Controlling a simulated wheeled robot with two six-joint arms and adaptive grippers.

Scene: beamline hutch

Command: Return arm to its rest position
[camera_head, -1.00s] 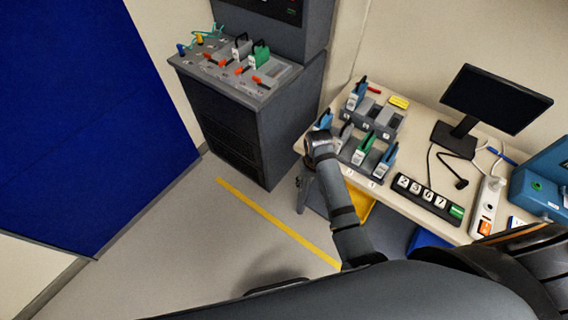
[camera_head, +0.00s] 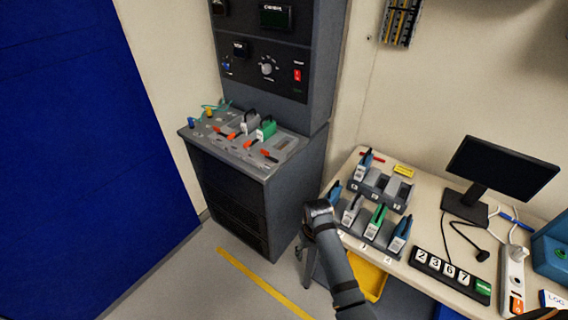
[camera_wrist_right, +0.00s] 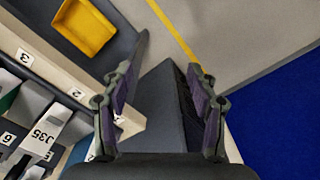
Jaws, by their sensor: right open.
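My right gripper (camera_head: 305,258) hangs at the end of its arm in the head view, in front of the left end of the table and close to the dark cabinet. In the right wrist view its two fingers stand wide apart, and the gripper (camera_wrist_right: 160,75) is open with nothing between them. The dark grey cabinet (camera_wrist_right: 160,115) and the floor show behind the gap. The right forearm comes up from the bottom edge of the head view. My left gripper is in neither view.
The table (camera_head: 430,205) at the right carries racks with handled modules (camera_head: 378,220), a number strip (camera_head: 450,272), a monitor (camera_head: 505,165) and a power strip (camera_head: 513,280). The cabinet (camera_head: 235,195) holds a green-handled module (camera_head: 266,128). A yellow bin (camera_head: 370,278) sits under the table. Floor at left is clear.

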